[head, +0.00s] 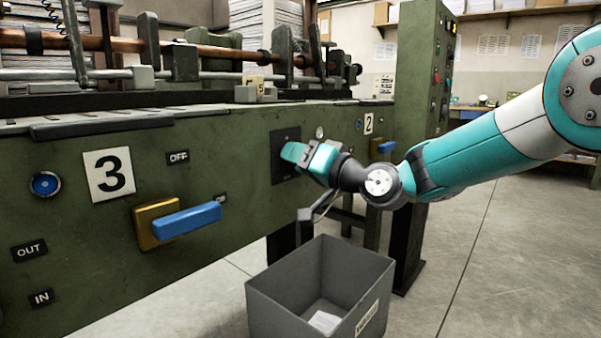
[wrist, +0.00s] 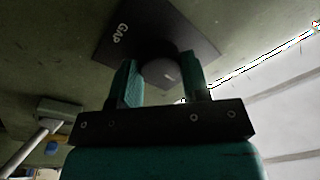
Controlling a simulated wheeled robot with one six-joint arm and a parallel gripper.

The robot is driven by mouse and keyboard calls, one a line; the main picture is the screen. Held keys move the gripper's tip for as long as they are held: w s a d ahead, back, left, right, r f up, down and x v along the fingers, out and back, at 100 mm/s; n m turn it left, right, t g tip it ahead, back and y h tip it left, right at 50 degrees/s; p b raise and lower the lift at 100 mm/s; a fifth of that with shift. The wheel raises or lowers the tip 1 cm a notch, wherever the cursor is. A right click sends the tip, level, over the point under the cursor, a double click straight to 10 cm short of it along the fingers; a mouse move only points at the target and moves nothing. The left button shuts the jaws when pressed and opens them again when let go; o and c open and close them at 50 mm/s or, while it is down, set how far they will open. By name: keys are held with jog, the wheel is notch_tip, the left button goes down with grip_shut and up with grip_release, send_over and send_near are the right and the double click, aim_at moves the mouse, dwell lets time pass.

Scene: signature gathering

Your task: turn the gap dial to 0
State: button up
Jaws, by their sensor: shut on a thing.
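The gap dial (wrist: 162,72) is a dark round knob on a black square plate (wrist: 198,32) marked GAP, seen in the wrist view. In the head view the same plate (head: 284,137) is set in the green machine front, and my gripper covers the dial. My gripper (wrist: 165,85) is at the plate with one teal finger on each side of the knob, shut on it. It also shows in the head view (head: 290,153), reaching in from the right. The dial's pointer and its numbers are not readable in either view.
Left of the plate on the machine (head: 235,185) are a blue handle (head: 187,220), a blue button (head: 45,184) and a 3 sign (head: 109,174). A grey bin (head: 262,305) with paper inside stands on the floor below my arm. Open floor lies to the right.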

jog(key=shift+s+a+r+n+b, duration=0.1)
jog(key=shift+n+b, duration=0.25)
jog(key=shift+n, duration=0.25)
jog(key=o, duration=0.9)
jog(key=b+v, duration=0.1)
jog(key=v, duration=1.6)
jog(key=shift+d, duration=0.35)
